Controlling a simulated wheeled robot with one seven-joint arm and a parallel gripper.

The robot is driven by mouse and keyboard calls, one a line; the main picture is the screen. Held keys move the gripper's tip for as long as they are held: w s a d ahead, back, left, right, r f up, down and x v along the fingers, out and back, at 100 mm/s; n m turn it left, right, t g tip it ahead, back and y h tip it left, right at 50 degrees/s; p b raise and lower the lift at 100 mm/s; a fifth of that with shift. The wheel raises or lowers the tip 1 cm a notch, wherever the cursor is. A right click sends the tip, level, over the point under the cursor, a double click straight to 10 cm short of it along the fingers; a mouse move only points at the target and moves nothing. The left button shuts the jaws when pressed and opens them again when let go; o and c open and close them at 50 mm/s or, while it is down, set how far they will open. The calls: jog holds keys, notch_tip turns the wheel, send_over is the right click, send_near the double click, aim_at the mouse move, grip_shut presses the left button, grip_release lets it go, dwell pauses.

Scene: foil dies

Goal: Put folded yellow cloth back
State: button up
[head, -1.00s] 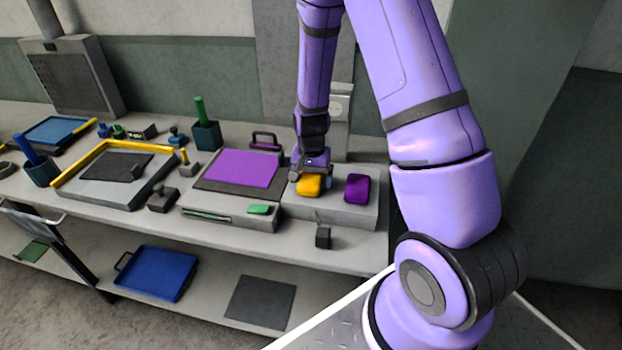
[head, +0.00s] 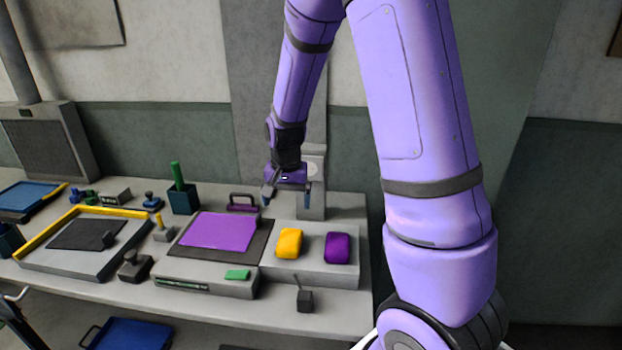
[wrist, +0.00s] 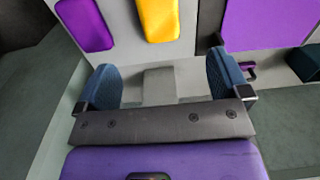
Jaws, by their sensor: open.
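The folded yellow cloth (head: 289,243) lies flat on the grey raised block (head: 312,276), to the left of a folded purple cloth (head: 338,248). My gripper (head: 286,200) is open and empty, raised above and behind the yellow cloth. In the wrist view the yellow cloth (wrist: 158,18) shows at the top, beyond my two spread blue fingertips (wrist: 160,88), with the purple cloth (wrist: 84,24) to its left. Nothing touches the yellow cloth.
A purple sheet on a dark plate (head: 258,244) lies just left of the block. A green pad (head: 237,275), a small dark block (head: 305,300) and a yellow-edged tray (head: 40,262) are nearby. A grey upright device (head: 312,180) stands behind my gripper.

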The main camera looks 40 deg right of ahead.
jog(key=s+a+r+n+t, duration=0.1)
jog(key=s+a+r+n, duration=0.1)
jog(key=s+r, duration=0.45)
jog(key=s+a+r+n+t, duration=0.2)
jog(key=s+r, duration=0.1)
jog(key=r, duration=0.6)
jog(key=s+a+r+n+t, duration=0.2)
jog(key=s+r+n, duration=0.2)
jog(key=s+r, duration=0.4)
jog(key=s, duration=0.5)
jog(key=shift+s+n, duration=0.3)
jog(key=shift+s, duration=0.1)
